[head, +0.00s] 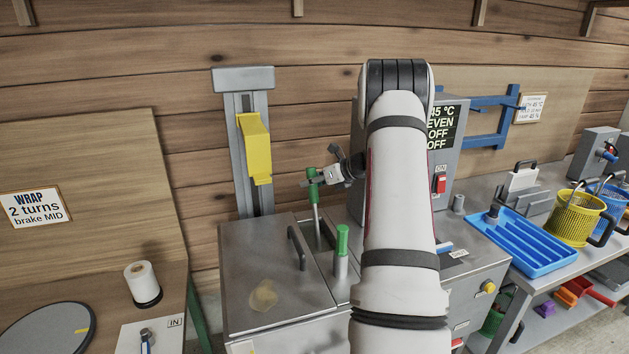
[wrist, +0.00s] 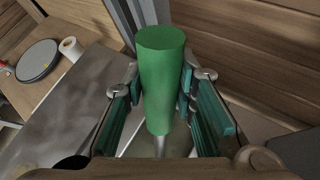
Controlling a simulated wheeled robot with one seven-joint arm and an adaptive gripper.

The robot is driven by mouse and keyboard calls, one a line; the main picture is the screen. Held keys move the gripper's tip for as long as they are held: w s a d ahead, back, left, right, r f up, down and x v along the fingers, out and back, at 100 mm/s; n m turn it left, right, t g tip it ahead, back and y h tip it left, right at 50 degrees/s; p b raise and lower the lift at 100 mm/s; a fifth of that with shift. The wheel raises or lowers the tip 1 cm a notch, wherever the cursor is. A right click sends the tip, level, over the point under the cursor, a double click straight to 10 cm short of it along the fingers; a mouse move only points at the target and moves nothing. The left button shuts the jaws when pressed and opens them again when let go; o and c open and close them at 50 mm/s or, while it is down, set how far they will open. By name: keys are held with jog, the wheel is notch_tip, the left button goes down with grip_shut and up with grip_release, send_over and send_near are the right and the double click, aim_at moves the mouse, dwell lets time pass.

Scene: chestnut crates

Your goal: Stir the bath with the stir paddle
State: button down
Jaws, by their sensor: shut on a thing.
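My gripper (head: 318,182) is shut on the green handle of the stir paddle (head: 312,190), which stands nearly upright. In the wrist view the green handle (wrist: 162,85) sits between both finger pads, with its thin metal shaft below. The shaft goes down into the open slot of the steel bath (head: 262,252); the paddle's lower end is hidden there. A grey lid with a dark handle covers the bath's left part. My arm hides part of the bath's right side.
A second green-topped metal piece (head: 342,240) stands close in front of the paddle. A post with a yellow part (head: 256,145) rises behind the bath. A control box (head: 442,135) reading 45 °C stands behind my arm. A blue tray (head: 530,262) and yellow basket (head: 577,218) are right.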

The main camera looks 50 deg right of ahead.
jog(key=shift+f, duration=0.1)
jog(key=c, duration=1.3)
grip_release()
jog(key=v, duration=1.2)
jog(key=shift+w, duration=0.1)
